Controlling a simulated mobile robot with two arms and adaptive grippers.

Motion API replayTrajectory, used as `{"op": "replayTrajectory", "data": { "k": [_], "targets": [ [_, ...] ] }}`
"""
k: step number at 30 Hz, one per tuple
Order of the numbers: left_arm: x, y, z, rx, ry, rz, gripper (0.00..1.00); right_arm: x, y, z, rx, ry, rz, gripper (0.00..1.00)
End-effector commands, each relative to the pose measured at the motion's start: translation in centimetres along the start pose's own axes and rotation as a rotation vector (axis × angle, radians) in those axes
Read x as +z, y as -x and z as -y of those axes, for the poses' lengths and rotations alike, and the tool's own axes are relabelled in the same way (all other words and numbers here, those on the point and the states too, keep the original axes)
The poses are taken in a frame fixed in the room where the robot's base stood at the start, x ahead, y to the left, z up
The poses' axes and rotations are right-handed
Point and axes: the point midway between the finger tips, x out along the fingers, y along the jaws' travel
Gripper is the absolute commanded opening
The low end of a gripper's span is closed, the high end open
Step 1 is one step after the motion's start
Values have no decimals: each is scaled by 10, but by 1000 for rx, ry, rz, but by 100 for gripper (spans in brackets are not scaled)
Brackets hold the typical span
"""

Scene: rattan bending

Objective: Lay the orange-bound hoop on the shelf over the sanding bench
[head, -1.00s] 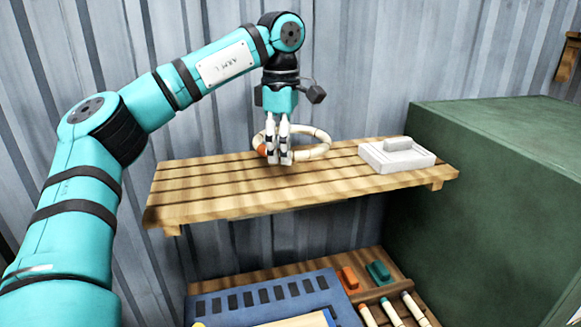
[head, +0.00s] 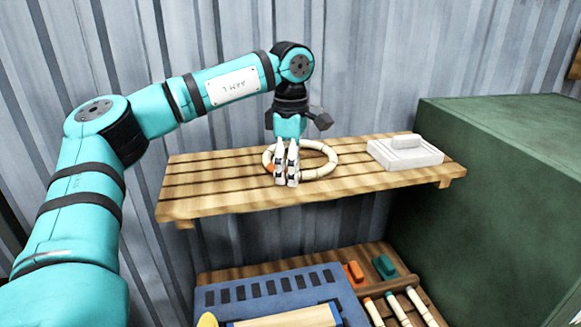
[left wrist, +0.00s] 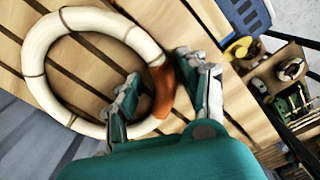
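The pale, segmented hoop (head: 325,170) with an orange binding (head: 270,167) lies flat on the slatted wooden shelf (head: 220,187), left of the middle. In the left wrist view the hoop (left wrist: 38,65) rests over the slats, its orange binding (left wrist: 161,90) between my fingers. My left gripper (head: 286,182) points down at the hoop's near left side. In the left wrist view its fingers (left wrist: 160,85) stand either side of the binding, one inside the ring and one outside, with a small gap visible; it looks open. My right gripper is not in view.
A large green cabinet (head: 500,190) stands to the right. Below, the bench holds a blue slotted tray (head: 265,288), orange and teal blocks (head: 385,267), and pale rods. A corrugated wall is behind.

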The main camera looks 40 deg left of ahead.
Motion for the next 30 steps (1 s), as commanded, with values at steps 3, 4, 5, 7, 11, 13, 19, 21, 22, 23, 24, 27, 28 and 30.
{"op": "replayTrajectory", "data": {
  "k": [3, 4, 5, 7, 11, 13, 19, 21, 22, 23, 24, 27, 28, 30],
  "targets": [
    [0, 0, 0, 0, 0, 0, 45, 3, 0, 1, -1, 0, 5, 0],
    [0, 0, 0, 0, 0, 0, 45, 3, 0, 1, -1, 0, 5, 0],
    [0, 0, 0, 0, 0, 0, 45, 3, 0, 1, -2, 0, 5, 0],
    [0, 1, 0, 1, 0, 0, 45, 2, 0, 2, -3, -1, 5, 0],
    [1, 8, -1, 3, 0, 1, 45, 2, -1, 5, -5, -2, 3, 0],
    [1, 16, -1, 4, 0, 0, 45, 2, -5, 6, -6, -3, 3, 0],
    [2, 59, -1, 5, 0, 2, 45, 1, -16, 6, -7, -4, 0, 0],
    [1, 76, -1, 4, 1, 1, 45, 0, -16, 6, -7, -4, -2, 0],
    [2, 82, -1, 5, 0, 1, 45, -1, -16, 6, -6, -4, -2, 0],
    [1, 88, 0, 4, -1, 1, 45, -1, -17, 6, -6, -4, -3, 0],
    [1, 95, 0, 3, 0, 1, 45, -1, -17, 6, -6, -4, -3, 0],
    [1, 113, 0, 2, -1, -1, 45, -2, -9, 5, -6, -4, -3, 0],
    [1, 116, 0, 2, -1, -1, 45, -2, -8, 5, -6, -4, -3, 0],
    [1, 120, 0, 1, -1, 0, 45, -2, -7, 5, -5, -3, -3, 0]
  ]
}}
